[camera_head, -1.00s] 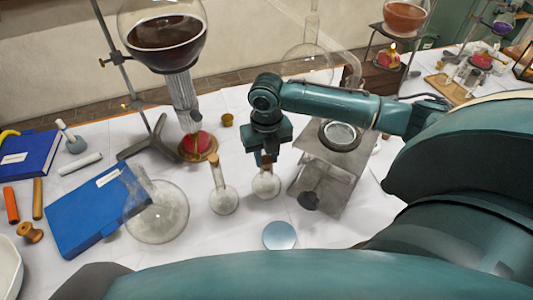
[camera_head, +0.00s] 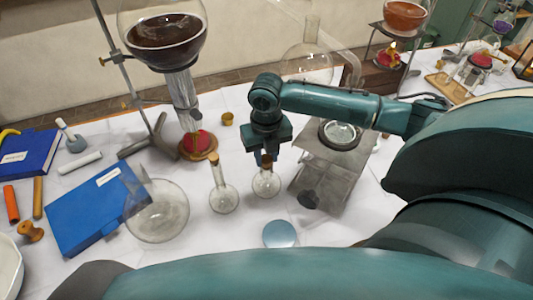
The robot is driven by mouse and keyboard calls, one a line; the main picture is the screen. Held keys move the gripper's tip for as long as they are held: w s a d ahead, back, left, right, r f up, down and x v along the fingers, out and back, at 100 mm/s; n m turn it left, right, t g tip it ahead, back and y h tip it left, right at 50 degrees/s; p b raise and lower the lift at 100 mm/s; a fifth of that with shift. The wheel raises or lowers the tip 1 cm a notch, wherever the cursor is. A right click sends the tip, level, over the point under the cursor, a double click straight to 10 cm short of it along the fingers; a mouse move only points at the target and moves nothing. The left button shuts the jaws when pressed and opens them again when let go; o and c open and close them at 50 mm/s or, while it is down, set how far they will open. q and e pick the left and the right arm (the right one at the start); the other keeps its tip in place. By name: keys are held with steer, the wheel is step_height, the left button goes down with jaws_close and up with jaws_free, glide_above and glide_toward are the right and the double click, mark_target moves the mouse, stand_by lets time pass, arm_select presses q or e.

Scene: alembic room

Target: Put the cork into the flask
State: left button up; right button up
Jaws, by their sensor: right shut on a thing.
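My right gripper (camera_head: 264,157) points down over a small round flask (camera_head: 266,184) in the middle of the table. It is shut on the cork (camera_head: 266,161), of which only a little brown shows between the fingers. The cork is at the top of the flask's neck; I cannot tell whether it sits inside the neck or just above it. A second small flask (camera_head: 224,198) with a cork (camera_head: 213,158) in its neck stands just left. My left gripper is not in view.
A metal stand (camera_head: 333,165) is close on the right of the gripper. A burner (camera_head: 197,144) under a large dark-filled flask (camera_head: 165,38) stands behind left. A big clear round flask (camera_head: 157,212), blue book (camera_head: 98,208) and blue disc (camera_head: 280,234) lie around. White table is free in front.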

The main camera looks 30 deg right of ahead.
mark_target(266, 159)
steer(key=shift+f, duration=0.1)
steer(key=o, duration=1.4)
steer(key=shift+c, duration=0.2)
steer(key=shift+r, duration=3.55)
